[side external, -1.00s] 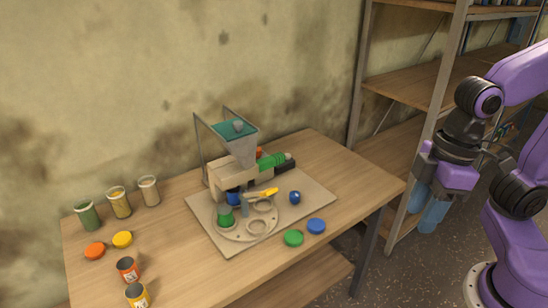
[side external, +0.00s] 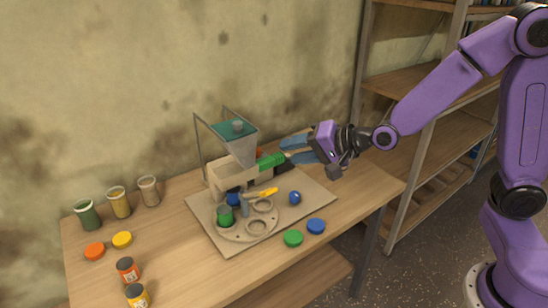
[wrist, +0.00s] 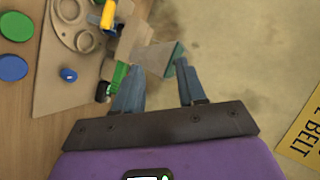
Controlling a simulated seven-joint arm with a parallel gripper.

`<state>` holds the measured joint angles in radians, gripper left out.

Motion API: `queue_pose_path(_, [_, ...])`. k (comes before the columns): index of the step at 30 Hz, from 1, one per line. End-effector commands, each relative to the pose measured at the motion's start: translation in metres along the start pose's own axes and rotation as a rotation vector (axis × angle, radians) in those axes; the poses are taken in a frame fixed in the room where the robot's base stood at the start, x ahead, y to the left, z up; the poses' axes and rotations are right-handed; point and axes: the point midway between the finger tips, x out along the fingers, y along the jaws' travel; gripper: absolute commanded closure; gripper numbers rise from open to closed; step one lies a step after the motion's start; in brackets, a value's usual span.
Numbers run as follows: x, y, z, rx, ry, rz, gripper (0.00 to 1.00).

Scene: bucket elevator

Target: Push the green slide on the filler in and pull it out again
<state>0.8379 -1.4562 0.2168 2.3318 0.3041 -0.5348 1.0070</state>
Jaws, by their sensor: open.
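The filler (side external: 222,178) stands on a beige board at the middle of the table, with a grey hopper (side external: 240,147) on top. The green slide (side external: 270,161) sticks out of its right side and has a black end (side external: 285,168). In the wrist view the green slide (wrist: 118,74) and its black end (wrist: 102,92) are left of my left finger. My gripper (side external: 286,150) is open, its blue fingers spread, close to the slide's outer end. I see nothing between the fingers; contact with the slide cannot be told.
A turntable (side external: 242,232) in front of the filler carries a green jar (side external: 225,215) and a blue one. A yellow lever (side external: 268,192) and a blue knob (side external: 295,198) are near. Green and blue lids (side external: 315,226) lie at the front. Jars stand at the left.

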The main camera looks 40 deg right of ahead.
Motion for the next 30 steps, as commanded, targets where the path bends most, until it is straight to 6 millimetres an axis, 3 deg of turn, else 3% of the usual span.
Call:
queue_pose_path(6, [0.018,0.014,-0.075,0.275,0.281,-0.155,0.60])
queue_pose_path(14, [0.009,0.033,-0.143,0.474,0.535,-0.365,0.60])
queue_pose_path(23, [0.044,0.096,-0.113,0.466,0.520,-0.355,0.60])
queue_pose_path(30, [0.076,0.157,-0.089,0.466,0.520,-0.357,0.60])
